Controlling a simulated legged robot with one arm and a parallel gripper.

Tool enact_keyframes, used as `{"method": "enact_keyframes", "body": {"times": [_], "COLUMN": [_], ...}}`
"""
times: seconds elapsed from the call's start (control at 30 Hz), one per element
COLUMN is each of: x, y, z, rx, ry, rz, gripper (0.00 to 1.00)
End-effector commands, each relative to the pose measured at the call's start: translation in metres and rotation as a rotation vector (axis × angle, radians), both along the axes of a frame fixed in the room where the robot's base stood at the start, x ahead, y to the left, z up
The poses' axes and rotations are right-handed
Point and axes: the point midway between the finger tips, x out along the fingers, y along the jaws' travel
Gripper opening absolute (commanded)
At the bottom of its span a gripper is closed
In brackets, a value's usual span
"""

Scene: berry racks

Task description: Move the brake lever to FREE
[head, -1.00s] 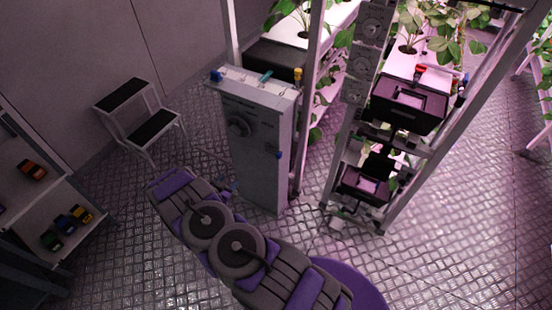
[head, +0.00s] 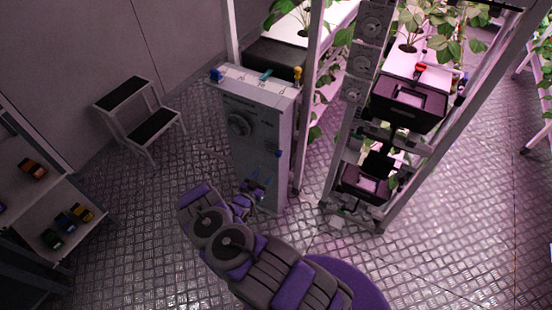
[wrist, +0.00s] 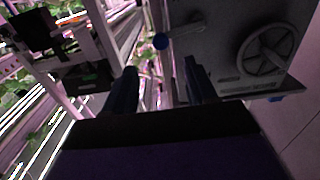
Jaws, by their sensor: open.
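The brake lever (wrist: 185,33) is a grey bar with a blue ball knob on the cabinet front. In the wrist view its knob is at the left end, beyond my fingertips and roughly between them in the picture. In the head view the blue knob (head: 279,154) shows at the right edge of the grey cabinet (head: 262,150). My gripper (head: 262,176) is in front of the cabinet, just below and left of the knob. In the wrist view its two dark fingers (wrist: 158,78) are apart with nothing between them. I cannot read any FREE marking.
A handwheel (wrist: 264,52) is on the same panel. Small blue, teal and yellow fittings sit on the cabinet top. A plant rack (head: 345,150) with black boxes stands close on the right. A step stool (head: 140,115) and a shelf (head: 62,215) are left. Floor between them is clear.

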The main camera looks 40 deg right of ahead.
Motion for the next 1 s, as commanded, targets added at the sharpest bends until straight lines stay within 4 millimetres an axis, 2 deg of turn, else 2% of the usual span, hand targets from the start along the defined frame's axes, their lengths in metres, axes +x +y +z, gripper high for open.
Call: {"method": "enact_keyframes", "body": {"times": [0.3,0.5,0.7,1.0], "x": [0.024,0.036,0.043,0.044], "y": [-0.059,-0.087,-0.100,-0.101], "z": [-0.001,0.000,0.001,0.001], "rx": [-0.002,-0.003,-0.001,-0.001], "ry": [-0.002,-0.003,-0.003,-0.001], "rz": [-0.001,0.000,0.003,0.003], "gripper": [0.56,0.56,0.56,0.56]}}
